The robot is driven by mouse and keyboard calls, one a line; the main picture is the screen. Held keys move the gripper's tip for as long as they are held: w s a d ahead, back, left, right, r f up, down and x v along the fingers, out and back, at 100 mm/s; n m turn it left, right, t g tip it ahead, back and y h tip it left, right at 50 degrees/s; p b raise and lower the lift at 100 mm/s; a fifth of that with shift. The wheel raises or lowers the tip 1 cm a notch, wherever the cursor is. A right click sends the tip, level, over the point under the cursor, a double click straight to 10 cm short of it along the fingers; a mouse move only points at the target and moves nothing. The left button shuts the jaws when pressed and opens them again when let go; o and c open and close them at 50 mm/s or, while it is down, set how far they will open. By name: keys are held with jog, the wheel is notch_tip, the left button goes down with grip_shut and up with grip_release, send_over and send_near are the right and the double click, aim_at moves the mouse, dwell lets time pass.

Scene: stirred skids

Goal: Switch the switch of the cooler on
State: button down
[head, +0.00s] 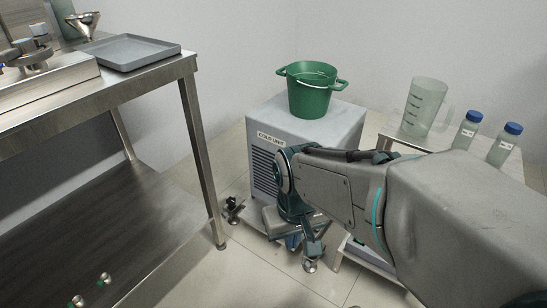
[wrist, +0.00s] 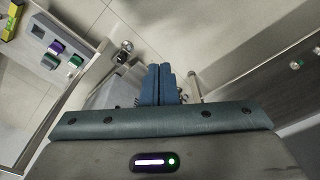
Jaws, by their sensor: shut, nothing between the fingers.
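The cooler (head: 340,133) is a grey box labelled "COLD UNIT" with a vented front, standing on a wheeled base. My arm covers much of its front and right side, and I cannot make out its switch in the head view. My gripper (head: 293,243) is low in front of the cooler, near its base. In the wrist view my gripper (wrist: 160,72) shows two blue fingers shut together with nothing between them. A grey part and a caster (wrist: 125,47) lie beyond the fingers; I cannot tell whether the fingers touch anything.
A green bucket (head: 310,94) stands on the cooler. A steel table (head: 150,83) with a grey tray (head: 124,53) and a lower shelf is at left. At right a stand holds a measuring jug (head: 422,105) and blue-capped bottles (head: 468,130). Tiled floor (head: 240,265) is open between.

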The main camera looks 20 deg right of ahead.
jog(key=w+d+f+n+g+h+p, duration=0.1)
jog(key=w+d+f+n+h+p, duration=0.1)
jog(key=w+d+f+n+h, duration=0.35)
jog(key=w+d+f+n+g+h+p, duration=0.1)
jog(key=w+d+f+n+h+p, duration=0.2)
jog(key=w+f+n+h, duration=0.4)
jog(key=w+a+f+n+t+p, duration=0.2)
jog(key=w+f+n+t, duration=0.9)
jog(key=w+f+n, duration=0.1)
notch_tip(320, 180, down, 3)
jog(key=shift+w+r+n+p, duration=0.2)
jog(key=shift+w+n+p, duration=0.2)
jog(key=shift+n, duration=0.15)
jog(key=shift+d+h, duration=0.1)
jog(key=shift+h, duration=0.15)
jog(key=b+x, duration=0.5)
jog(key=x, duration=0.9)
jog(key=shift+r, duration=0.15)
